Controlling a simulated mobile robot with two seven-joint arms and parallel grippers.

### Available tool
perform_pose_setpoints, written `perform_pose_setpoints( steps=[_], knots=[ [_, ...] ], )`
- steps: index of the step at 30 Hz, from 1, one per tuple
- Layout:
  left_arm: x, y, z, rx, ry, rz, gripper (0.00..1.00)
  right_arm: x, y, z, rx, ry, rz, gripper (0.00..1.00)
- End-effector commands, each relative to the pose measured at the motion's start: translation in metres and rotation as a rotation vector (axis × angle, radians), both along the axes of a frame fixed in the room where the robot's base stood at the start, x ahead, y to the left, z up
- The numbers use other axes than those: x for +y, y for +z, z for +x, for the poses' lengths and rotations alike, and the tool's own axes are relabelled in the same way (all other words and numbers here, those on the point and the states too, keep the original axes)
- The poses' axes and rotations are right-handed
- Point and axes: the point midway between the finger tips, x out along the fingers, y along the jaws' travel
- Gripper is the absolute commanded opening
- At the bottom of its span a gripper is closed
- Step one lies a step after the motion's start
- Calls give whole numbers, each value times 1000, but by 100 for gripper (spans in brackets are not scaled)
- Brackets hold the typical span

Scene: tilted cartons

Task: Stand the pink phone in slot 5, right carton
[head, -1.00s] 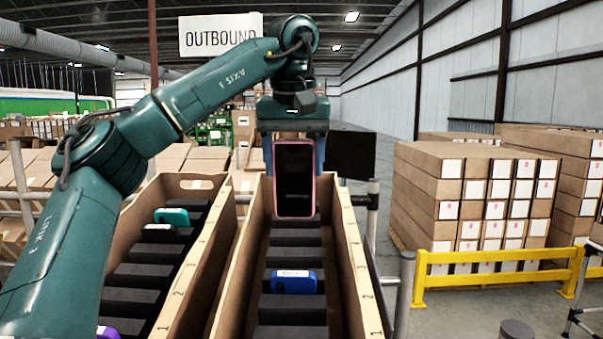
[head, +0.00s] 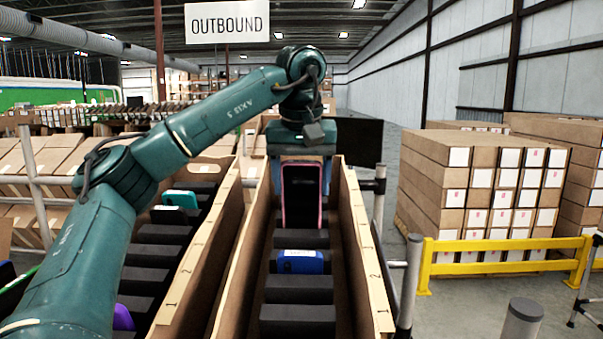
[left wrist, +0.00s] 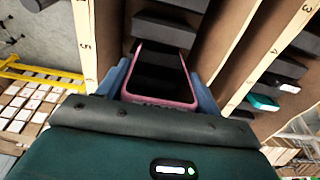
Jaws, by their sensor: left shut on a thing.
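My left gripper (head: 301,176) is shut on the pink phone (head: 301,197), a dark slab with a pink rim, held upright between blue fingers. The phone is over the far part of the right carton (head: 362,245), its lower end between the side walls close to the black dividers. I cannot tell whether it is inside a slot. In the left wrist view the phone (left wrist: 160,75) sits between the fingers, and a numeral 5 shows on the carton wall beside it. A blue phone (head: 300,262) stands in a nearer slot of the right carton. My right gripper is out of view.
The left carton (head: 190,268) stands alongside with a teal phone (head: 180,199), a white-topped item and a purple item (head: 123,318). A dark screen (head: 358,141) stands behind the right carton. Posts and a yellow rail (head: 500,247) are to the right.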

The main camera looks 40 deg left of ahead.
Motion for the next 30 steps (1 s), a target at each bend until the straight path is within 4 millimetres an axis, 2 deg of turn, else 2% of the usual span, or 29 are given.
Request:
perform_pose_setpoints(
  steps=[30],
  knots=[
    [11,-71,14,0,-1,0,45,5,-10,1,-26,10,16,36]
  ],
)
